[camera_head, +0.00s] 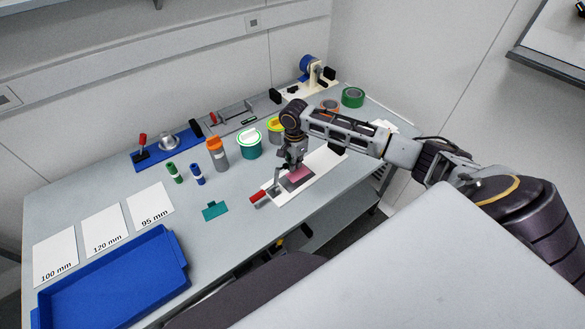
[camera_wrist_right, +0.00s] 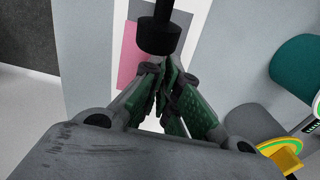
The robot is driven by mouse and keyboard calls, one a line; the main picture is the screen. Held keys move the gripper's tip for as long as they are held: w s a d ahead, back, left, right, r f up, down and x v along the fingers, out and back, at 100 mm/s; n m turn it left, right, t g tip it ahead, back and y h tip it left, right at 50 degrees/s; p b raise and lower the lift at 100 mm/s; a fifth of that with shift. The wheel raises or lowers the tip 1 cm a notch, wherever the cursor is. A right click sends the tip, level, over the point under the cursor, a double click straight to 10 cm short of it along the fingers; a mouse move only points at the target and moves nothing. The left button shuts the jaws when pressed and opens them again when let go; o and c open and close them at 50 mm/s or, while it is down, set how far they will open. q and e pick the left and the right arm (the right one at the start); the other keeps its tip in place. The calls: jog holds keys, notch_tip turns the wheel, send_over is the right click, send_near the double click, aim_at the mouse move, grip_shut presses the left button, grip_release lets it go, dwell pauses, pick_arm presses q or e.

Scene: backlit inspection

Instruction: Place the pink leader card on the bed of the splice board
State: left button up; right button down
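The pink leader card (camera_head: 299,174) lies on the dark grey bed of the white splice board (camera_head: 318,165), near the middle of the table's front side. In the right wrist view the pink card (camera_wrist_right: 130,58) lies left of the fingers, partly hidden by a dark round knob (camera_wrist_right: 158,37) and the fingers. My right gripper (camera_head: 290,164) is just above the card and board. In the wrist view its fingers (camera_wrist_right: 165,70) come together at the tips, with no card seen between them. My left gripper is not in view.
A red-handled lever (camera_head: 257,196) is at the board's left end, and a teal card (camera_head: 215,210) lies farther left. Jars and tape rolls stand behind, including a teal jar (camera_head: 248,146). A blue tray (camera_head: 110,283) and labelled white sheets (camera_head: 102,228) occupy the table's left.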

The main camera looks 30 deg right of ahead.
jog(key=shift+w, duration=0.1)
dwell(0.3)
jog(key=shift+w, duration=0.35)
jog(key=shift+f, duration=1.75)
jog(key=c, duration=1.6)
grip_release()
jog(key=shift+f, duration=0.1)
jog(key=shift+c, duration=0.2)
notch_tip(320, 180, up, 12)
jog(key=shift+w, duration=0.1)
